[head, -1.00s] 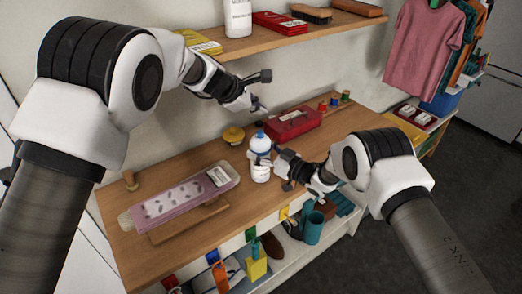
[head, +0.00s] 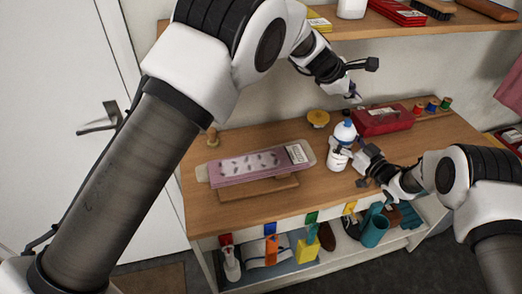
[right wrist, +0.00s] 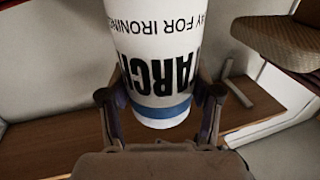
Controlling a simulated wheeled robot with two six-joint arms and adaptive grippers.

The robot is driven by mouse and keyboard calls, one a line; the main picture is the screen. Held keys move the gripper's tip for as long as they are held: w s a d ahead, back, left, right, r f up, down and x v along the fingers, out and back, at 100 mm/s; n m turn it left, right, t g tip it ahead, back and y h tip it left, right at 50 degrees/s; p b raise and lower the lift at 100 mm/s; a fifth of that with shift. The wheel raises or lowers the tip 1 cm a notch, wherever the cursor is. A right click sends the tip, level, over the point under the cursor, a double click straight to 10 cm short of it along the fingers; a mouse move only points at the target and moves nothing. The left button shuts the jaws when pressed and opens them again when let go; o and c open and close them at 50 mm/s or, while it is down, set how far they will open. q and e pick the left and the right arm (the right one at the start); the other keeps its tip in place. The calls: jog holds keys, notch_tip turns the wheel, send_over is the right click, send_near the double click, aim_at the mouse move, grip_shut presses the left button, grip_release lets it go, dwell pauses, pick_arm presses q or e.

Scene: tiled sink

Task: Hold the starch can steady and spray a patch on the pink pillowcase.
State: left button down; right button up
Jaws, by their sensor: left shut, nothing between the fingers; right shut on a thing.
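The starch can (head: 338,158) is white with a blue top and stands roughly upright over the wooden tabletop. Its black lettering shows in the right wrist view (right wrist: 158,50). My right gripper (head: 354,164) is shut on the can's side; its fingers (right wrist: 160,122) flank the can low in the right wrist view. I cannot tell whether the can touches the table. The pink pillowcase (head: 228,176) lies flat on a padded board left of the can, with several dark marks and a pale card on it. My left gripper (head: 353,95) is shut and empty, above the can and apart from it.
A red box (head: 384,120), thread spools (head: 432,106) and a yellow round object (head: 318,117) stand behind the can. A shelf (head: 370,28) runs above. The front tabletop is clear.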

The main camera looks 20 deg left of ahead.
jog(key=o, duration=1.6)
jog(key=shift+d, duration=0.1)
